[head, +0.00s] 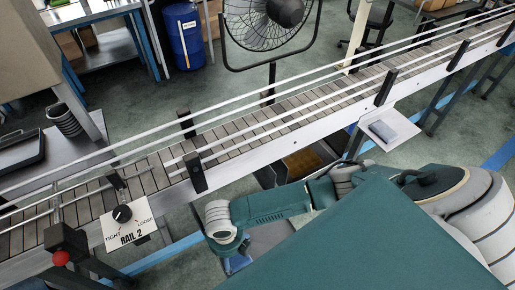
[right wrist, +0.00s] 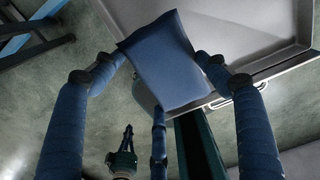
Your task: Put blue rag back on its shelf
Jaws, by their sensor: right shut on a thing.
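The blue rag (right wrist: 165,65) is a folded, pillow-like piece held between the fingers of my right gripper (right wrist: 160,72) in the right wrist view. In the head view my right arm reaches left and bends down. Its hand is mostly hidden behind the arm; a small blue patch (head: 237,262) below the bend may be the rag. A small white shelf (head: 402,133) sticks out from the near side of the conveyor. A grey-blue folded item (head: 382,130) lies on it.
A grey tray with a raised rim (right wrist: 285,40) lies behind the rag in the right wrist view. The conveyor (head: 245,130) with rails crosses the head view diagonally. A fan (head: 270,25) stands beyond.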

